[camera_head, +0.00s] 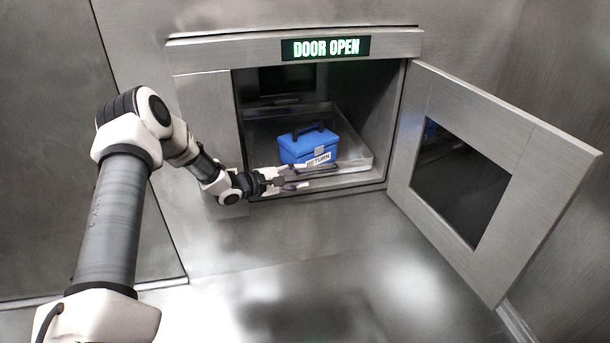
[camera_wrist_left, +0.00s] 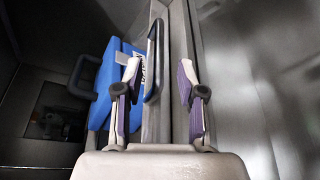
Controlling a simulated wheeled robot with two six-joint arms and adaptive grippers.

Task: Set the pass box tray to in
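The pass box tray (camera_head: 358,155) is a shallow metal tray inside the open pass box, with a dark bar handle (camera_head: 318,168) at its front. A blue case (camera_head: 308,146) with a dark handle and a "RETURN" label sits in the tray. My left gripper (camera_head: 302,178) is at the front of the tray, close to the bar handle. In the left wrist view its fingers (camera_wrist_left: 160,95) are apart, and the tray handle (camera_wrist_left: 160,60) lies between them, nearer the left finger. Whether a finger touches the handle I cannot tell. My right gripper is not in view.
The pass box door (camera_head: 415,200) with its dark window stands swung open to the right. A lit sign (camera_head: 326,48) above the opening reads "DOOR OPEN". The metal wall surrounds the opening, and the floor (camera_head: 350,290) in front is clear.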

